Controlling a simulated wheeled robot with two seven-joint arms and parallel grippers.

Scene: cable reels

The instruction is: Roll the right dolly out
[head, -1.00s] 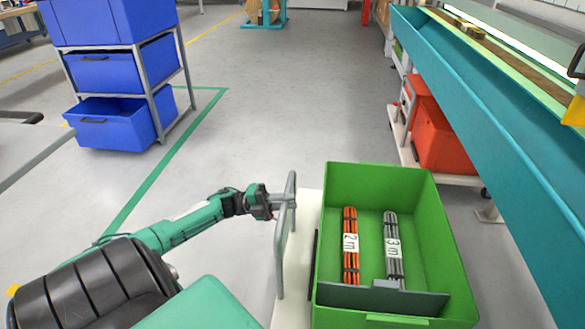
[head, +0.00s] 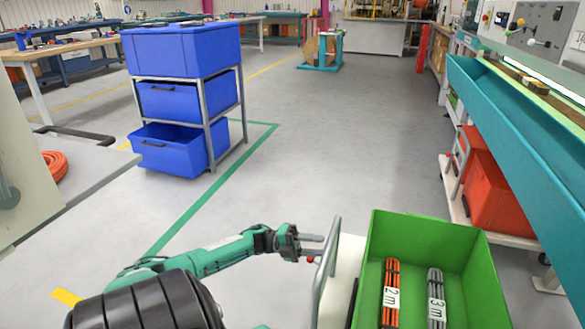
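A white dolly (head: 345,256) with a grey tube handle (head: 327,262) stands at the bottom centre, bearing a green crate (head: 425,228). An orange cable bundle marked 2 m (head: 391,275) and a grey one marked 3 m (head: 436,282) lie in the crate. My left gripper (head: 322,246) is open, its two fingers apart, with their tips just left of the handle; I cannot tell whether they touch it. A second white dolly (head: 455,205) with red crates (head: 500,195) stands at the right beneath the teal bench. My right gripper is out of view.
The teal bench (head: 520,110) runs along the right side. A rack with blue bins (head: 180,100) stands at the left, beside a green floor line (head: 205,195). A teal reel stand (head: 322,52) is far back. The grey floor in the middle is clear.

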